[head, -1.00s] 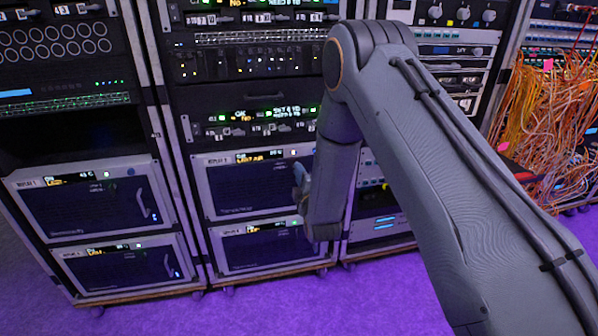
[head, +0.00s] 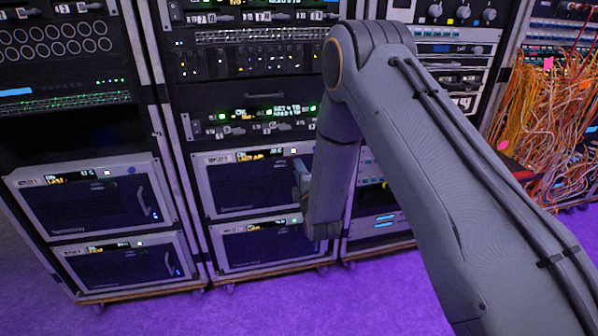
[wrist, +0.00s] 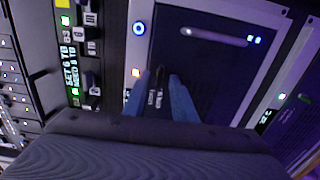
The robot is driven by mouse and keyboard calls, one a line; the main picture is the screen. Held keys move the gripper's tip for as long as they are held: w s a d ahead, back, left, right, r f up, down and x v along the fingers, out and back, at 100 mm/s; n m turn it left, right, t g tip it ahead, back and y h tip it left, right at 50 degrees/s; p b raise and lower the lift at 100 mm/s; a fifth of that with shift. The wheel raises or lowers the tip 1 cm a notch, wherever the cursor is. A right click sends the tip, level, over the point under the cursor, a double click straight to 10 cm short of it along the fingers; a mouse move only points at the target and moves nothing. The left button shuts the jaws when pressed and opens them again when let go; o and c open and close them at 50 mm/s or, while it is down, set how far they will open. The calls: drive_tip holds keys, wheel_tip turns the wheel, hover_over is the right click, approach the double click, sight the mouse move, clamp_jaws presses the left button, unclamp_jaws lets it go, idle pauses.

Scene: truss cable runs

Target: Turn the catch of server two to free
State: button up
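My gripper (wrist: 159,76) points at the front of a dark-faced unit (wrist: 205,70) with a pale frame. Its two blue fingers are apart, one on each side of a small dark part (wrist: 160,74) that looks like a catch. I cannot tell whether they touch it, or which way it is turned. In the head view my gripper (head: 300,178) is at the right edge of the upper dark-faced unit (head: 245,187) in the middle rack. My arm hides part of that edge. I cannot read which unit is server two.
A similar unit (head: 255,245) sits directly below. Two more units (head: 85,205) with handles are in the left rack. A panel with switches and green text (head: 255,118) is above. Orange cables (head: 555,110) hang at the right. The purple floor in front is clear.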

drive_tip(key=v, duration=0.8)
drive_tip(key=shift+w, duration=0.1)
idle(0.3)
drive_tip(key=s+d+r+m+g+h, duration=0.1)
drive_tip(key=s+d+r+m+g, duration=0.45)
drive_tip(key=s, duration=0.65)
drive_tip(key=s+d+r+m+g+h, duration=0.2)
drive_tip(key=s+d+r+m+g, duration=0.35)
drive_tip(key=s, duration=0.75)
drive_tip(key=s+d+r+m+g+h, duration=0.1)
drive_tip(key=s+d+r+m+g, duration=0.25)
drive_tip(key=s+m+g, duration=0.6)
drive_tip(key=s+d+r+t+h+p, duration=0.1)
drive_tip(key=d+r+p, duration=0.5)
drive_tip(key=p, duration=0.8)
drive_tip(key=shift+s+d+r+m+t, duration=0.45)
drive_tip(key=shift+s+t, duration=0.4)
drive_tip(key=shift+t, duration=0.2)
